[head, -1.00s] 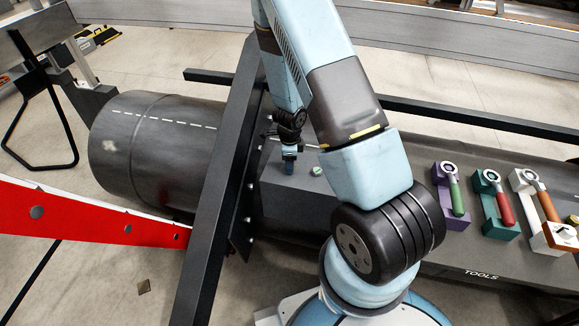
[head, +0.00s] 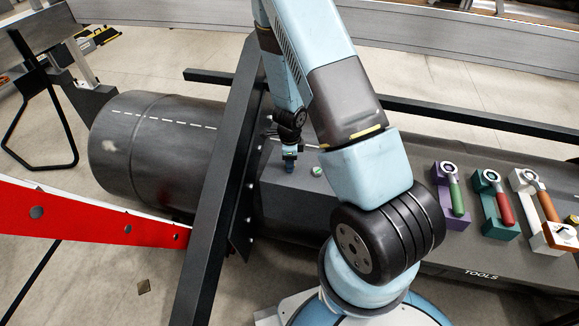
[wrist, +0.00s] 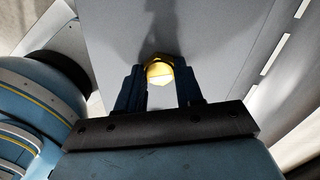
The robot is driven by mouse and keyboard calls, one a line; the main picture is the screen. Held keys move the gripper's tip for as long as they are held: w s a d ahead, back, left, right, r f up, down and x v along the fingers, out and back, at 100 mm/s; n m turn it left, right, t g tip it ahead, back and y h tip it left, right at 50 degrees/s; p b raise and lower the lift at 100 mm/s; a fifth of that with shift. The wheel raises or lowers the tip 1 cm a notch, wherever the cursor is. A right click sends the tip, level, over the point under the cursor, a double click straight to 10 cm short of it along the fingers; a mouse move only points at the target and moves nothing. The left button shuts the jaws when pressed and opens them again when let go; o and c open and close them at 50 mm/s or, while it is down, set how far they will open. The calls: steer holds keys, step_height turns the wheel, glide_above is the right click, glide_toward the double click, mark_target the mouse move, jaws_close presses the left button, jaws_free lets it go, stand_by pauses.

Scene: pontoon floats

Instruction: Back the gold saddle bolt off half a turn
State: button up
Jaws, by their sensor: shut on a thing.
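The gold saddle bolt (wrist: 159,71) shows in the wrist view as a gold hexagonal head between my two dark blue fingers. My gripper (wrist: 160,78) is shut on it, one finger on each side. In the head view my gripper (head: 289,166) points down onto the top of the dark grey saddle block (head: 295,210), and its tip hides the gold bolt there. The bolt's shank and seat are hidden.
A small green-topped fitting (head: 317,171) sits on the saddle just right of my gripper. A dark upright beam (head: 215,185) stands close on the left, by the black float (head: 150,150). Purple (head: 450,215), teal (head: 497,225) and white (head: 522,205) tool holders stand at right.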

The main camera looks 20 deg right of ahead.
steer(key=n, duration=0.7)
steer(key=shift+n, duration=0.4)
steer(key=n, duration=0.4)
steer(key=n, duration=1)
steer(key=shift+r, duration=0.1)
steer(key=shift+n, duration=1.1)
